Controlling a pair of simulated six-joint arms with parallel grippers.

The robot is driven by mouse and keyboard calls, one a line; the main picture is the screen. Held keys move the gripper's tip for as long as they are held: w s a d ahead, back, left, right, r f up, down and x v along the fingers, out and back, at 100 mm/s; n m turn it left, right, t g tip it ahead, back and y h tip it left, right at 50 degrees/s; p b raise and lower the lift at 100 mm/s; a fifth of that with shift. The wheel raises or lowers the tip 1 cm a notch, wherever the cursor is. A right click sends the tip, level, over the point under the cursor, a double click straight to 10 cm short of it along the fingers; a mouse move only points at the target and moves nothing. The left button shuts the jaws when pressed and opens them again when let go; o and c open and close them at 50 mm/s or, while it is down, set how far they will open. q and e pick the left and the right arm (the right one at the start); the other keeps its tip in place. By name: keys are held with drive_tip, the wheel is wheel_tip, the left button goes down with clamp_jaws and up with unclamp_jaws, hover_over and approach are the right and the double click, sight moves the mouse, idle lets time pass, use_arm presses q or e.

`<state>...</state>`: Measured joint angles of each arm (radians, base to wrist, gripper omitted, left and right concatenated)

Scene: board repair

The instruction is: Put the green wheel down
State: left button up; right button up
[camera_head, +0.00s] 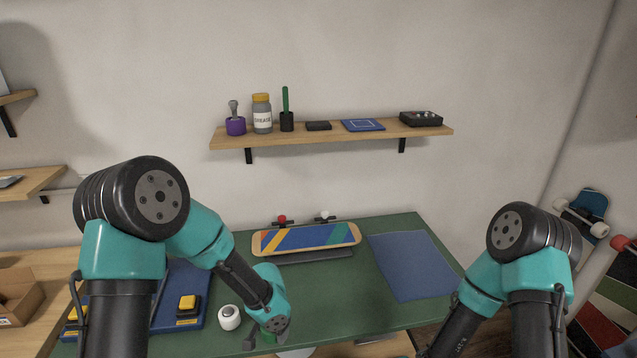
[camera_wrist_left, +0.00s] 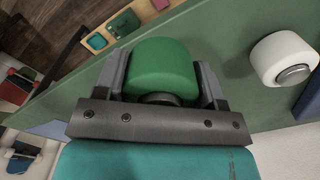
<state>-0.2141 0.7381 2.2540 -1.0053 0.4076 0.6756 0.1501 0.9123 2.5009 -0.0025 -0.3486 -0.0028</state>
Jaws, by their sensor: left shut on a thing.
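My left gripper (camera_wrist_left: 161,84) is shut on the green wheel (camera_wrist_left: 163,66), which sits between its two fingers in the left wrist view. In the head view the left gripper (camera_head: 263,341) is low, near the front edge of the green table mat (camera_head: 340,301), and the wheel (camera_head: 270,338) is mostly hidden by the gripper. I cannot tell whether the wheel touches the mat. My right arm shows at the right of the head view, but its gripper is out of frame.
A white wheel (camera_head: 229,317) stands just left of the left gripper. A blue tray (camera_head: 213,290) with yellow blocks lies further left. A skateboard deck (camera_head: 306,238) rests at the back. A blue mat (camera_head: 411,265) lies on the right, and the mat's middle is clear.

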sight(299, 310)
use_arm(q)
drive_tip(key=w+d+n, duration=0.2)
drive_tip(key=w, duration=0.2)
drive_tip(key=w+d+n, duration=0.2)
drive_tip(key=w, duration=0.2)
drive_tip(key=w+d+n, duration=0.2)
drive_tip(key=w, duration=0.2)
drive_tip(key=shift+d, duration=0.15)
drive_tip(key=shift+s, duration=0.1)
